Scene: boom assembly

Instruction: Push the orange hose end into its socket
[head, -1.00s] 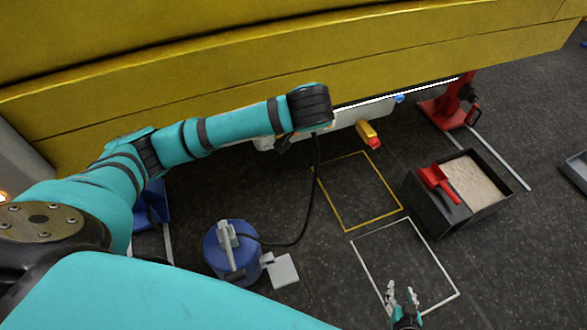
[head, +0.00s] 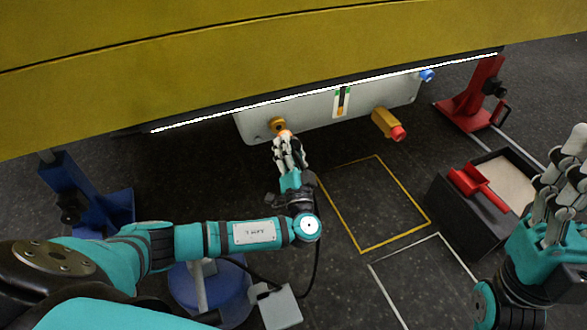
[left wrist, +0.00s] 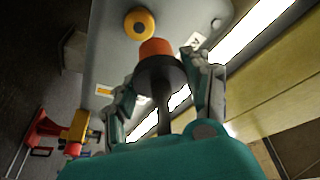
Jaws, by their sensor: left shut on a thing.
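The orange hose end (left wrist: 155,48) stands up from a dark collar between the fingers of my left gripper (left wrist: 165,85) in the left wrist view. My left gripper (head: 289,148) is shut on it, below the grey panel in the head view. The socket, a yellow ring with a dark centre (head: 278,124), is on the panel just above the tip. It also shows in the left wrist view (left wrist: 139,23), slightly left of the tip; I cannot tell the gap in depth. My right gripper (head: 562,185) is open and empty at the right.
A yellow boom (head: 250,60) hangs above. A blue drum (head: 215,290), red stand (head: 470,95) and black bin (head: 462,222) stand around.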

